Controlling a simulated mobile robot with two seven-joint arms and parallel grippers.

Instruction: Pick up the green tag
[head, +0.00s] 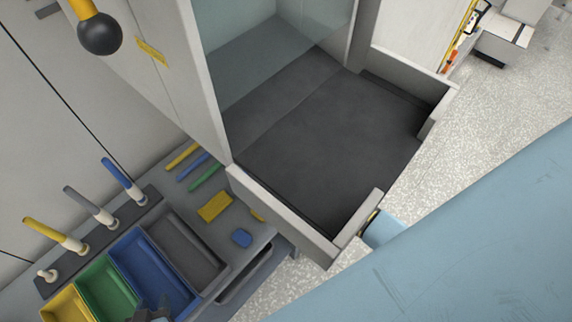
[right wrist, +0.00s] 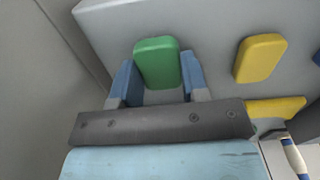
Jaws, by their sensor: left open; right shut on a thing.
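The green tag (right wrist: 157,62) is a rounded flat block in the right wrist view. My right gripper (right wrist: 159,78) has a blue finger on each side of it and is shut on it. The tag is close to a grey surface (right wrist: 205,30); I cannot tell whether it touches it. In the head view, the green tag and right gripper are hidden behind the wall of the dark-floored box. My left gripper (head: 152,313) shows at the bottom edge of the head view, open, over the bins.
A yellow tag (right wrist: 260,58) lies right of the green one; a blue tag (head: 241,237) shows in the head view. A yellow block (head: 214,207) and coloured sticks (head: 205,177) lie near the bins (head: 182,252). The light wall (head: 280,215) of the dark-floored box stands beside them.

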